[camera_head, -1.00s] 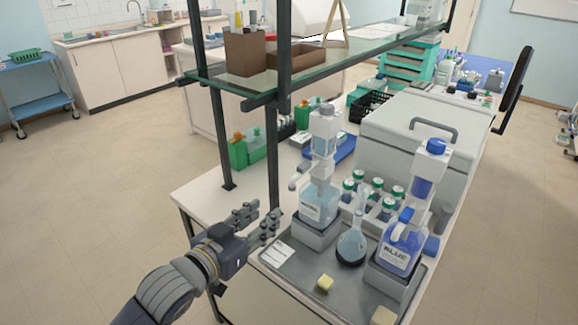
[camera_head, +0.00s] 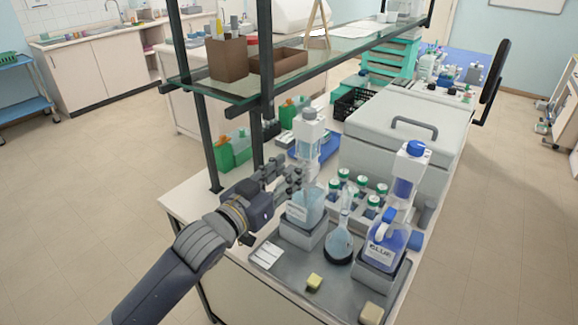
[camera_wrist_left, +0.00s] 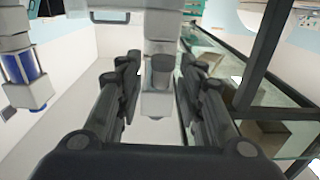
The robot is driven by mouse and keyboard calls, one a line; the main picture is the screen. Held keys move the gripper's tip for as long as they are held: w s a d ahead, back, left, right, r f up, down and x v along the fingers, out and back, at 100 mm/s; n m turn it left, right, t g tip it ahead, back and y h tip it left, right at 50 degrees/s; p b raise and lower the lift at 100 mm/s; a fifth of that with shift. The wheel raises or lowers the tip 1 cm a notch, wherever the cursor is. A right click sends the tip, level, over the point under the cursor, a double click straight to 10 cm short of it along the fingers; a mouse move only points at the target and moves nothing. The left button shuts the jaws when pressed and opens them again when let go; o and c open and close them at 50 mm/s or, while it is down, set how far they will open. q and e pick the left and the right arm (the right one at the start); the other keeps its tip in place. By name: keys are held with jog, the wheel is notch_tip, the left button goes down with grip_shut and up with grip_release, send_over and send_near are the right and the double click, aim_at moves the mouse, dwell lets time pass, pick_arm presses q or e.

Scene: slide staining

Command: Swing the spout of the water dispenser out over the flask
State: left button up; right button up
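The water dispenser (camera_head: 308,150) is a clear bottle with a white pump head, standing on a grey block in the tray. Its spout pointed left a second ago and is now hidden behind my left gripper (camera_head: 288,176). The round-bottomed flask (camera_head: 339,240) with pale blue liquid stands on a dark ring to the right of the dispenser. In the left wrist view my fingers (camera_wrist_left: 158,85) are apart, with pale dispenser parts (camera_wrist_left: 158,102) visible between them. I cannot tell whether they touch. My right gripper is out of view.
Several green-capped bottles (camera_head: 360,192) are behind. A dark shelf post (camera_head: 264,90) and glass shelf (camera_head: 330,62) rise near my left arm. Yellow blocks (camera_head: 314,282) lie on the grey tray (camera_head: 275,278).

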pick_arm(q)
jog(key=shift+w+d, duration=0.4)
jog(key=shift+w, duration=0.1)
grip_shut()
